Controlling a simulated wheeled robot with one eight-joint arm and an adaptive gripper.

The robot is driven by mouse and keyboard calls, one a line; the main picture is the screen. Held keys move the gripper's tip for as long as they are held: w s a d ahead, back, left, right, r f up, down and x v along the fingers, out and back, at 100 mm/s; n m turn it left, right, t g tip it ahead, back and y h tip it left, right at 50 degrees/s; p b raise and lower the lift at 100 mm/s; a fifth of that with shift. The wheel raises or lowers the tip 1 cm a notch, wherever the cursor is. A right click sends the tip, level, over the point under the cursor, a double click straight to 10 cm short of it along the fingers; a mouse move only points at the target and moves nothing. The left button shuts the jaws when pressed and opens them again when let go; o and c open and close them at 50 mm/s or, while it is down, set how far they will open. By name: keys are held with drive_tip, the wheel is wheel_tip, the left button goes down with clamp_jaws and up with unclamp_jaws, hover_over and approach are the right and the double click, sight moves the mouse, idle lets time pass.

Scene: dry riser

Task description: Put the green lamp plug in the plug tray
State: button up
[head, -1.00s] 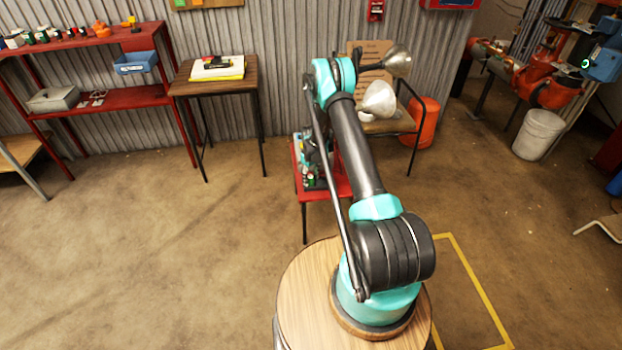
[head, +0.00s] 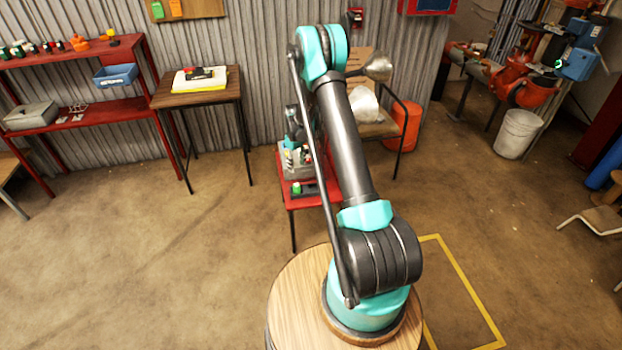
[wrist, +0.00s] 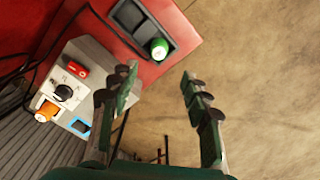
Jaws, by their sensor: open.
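The green plug (wrist: 158,48), with a pale mark on its end, stands in one compartment of the dark two-part plug tray (wrist: 127,14); how deep it sits I cannot tell. In the head view the green plug (head: 297,188) also shows at the tray (head: 309,190) on the red table. My gripper (wrist: 159,72) is open and empty. In the wrist view its fingertips appear just below the plug, apart from it.
A grey box (wrist: 92,62) with a dial, a red switch and an orange plug (wrist: 46,112) stands beside the tray on the red table (wrist: 185,28). A dark cable runs over the table. Open floor (wrist: 260,80) lies to the right in the wrist view.

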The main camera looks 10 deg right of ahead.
drive_tip(key=s+d+r+m+t, duration=0.2)
drive_tip(key=s+r+m, duration=0.2)
drive_tip(key=s+r, duration=1.55)
drive_tip(key=s+r+m+t, duration=0.1)
drive_tip(key=s, duration=0.9)
drive_tip(key=s+d+r+m+t, duration=0.1)
drive_tip(key=s+r+m, duration=0.1)
drive_tip(key=s, duration=0.9)
drive_tip(key=shift+s+d+r, duration=0.15)
drive_tip(key=shift+s+d, duration=0.05)
drive_tip(key=shift+d, duration=0.1)
